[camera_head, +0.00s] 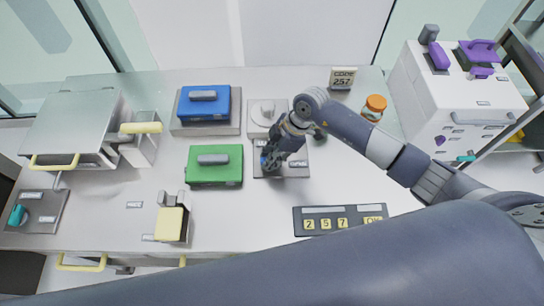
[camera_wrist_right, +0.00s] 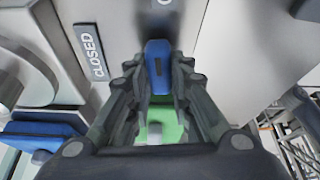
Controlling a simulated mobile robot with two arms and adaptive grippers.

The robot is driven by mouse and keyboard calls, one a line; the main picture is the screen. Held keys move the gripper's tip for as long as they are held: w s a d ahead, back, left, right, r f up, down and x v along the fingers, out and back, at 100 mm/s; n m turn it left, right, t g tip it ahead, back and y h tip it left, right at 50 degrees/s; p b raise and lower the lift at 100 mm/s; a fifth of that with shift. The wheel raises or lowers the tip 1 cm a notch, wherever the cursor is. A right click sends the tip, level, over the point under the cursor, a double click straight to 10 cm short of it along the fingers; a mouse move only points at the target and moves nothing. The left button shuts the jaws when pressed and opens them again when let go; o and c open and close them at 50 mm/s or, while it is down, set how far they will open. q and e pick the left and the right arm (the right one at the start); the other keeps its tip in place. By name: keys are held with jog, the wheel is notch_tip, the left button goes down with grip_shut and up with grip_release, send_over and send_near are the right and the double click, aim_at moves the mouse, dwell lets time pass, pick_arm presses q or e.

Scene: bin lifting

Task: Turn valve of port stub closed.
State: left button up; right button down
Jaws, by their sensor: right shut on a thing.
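A grey valve plate (camera_head: 296,168) lies on the middle of the bench, partly hidden under my right gripper. A small blue valve handle (camera_head: 264,160) shows beside the fingers. In the right wrist view the blue handle (camera_wrist_right: 157,65) sits between the two dark fingers. My right gripper (camera_head: 268,162) is shut on it; it also fills the right wrist view (camera_wrist_right: 155,95). A CLOSED label (camera_wrist_right: 90,50) is on the plate left of the handle. The handle's pivot is hidden. My left gripper is not in view.
Beside the plate are a green box (camera_head: 215,178), a blue box (camera_head: 205,117) and a dial block (camera_head: 258,128). A keypad (camera_head: 340,220) lies in front. An orange-lidded jar (camera_head: 375,103) and a code sign (camera_head: 343,78) stand behind. A teal-handled valve plate (camera_head: 48,203) lies far left.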

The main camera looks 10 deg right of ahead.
jog(key=n, duration=0.1)
jog(key=n+g+b, duration=0.1)
jog(key=n, duration=0.1)
jog(key=shift+f+n+g+b, duration=0.3)
jog(key=shift+f, duration=0.05)
jog(key=n+b, duration=0.1)
jog(key=n, duration=0.1)
jog(key=n+g+h+b, duration=0.1)
jog(key=n+b, duration=0.1)
jog(key=shift+w+a+f+n+g, duration=0.1)
jog(key=shift+n+g, duration=0.2)
jog(key=n+b, duration=0.2)
jog(key=n+g+h+b, duration=0.1)
jog(key=n+b, duration=0.1)
jog(key=n, duration=0.1)
jog(key=shift+a+h+b, duration=0.15)
jog(key=shift+h+b, duration=0.15)
jog(key=shift+b, duration=0.1)
jog(key=shift+n+g+h+b, duration=0.4)
jog(key=shift+n+h+b, duration=0.2)
jog(key=shift+n+b, duration=0.9)
jog(key=shift+n, duration=0.3)
jog(key=c, duration=1.4)
grip_release()
jog(key=shift+a, duration=0.1)
jog(key=shift+c, duration=0.2)
jog(key=shift+w, duration=0.1)
jog(key=shift+r, duration=0.25)
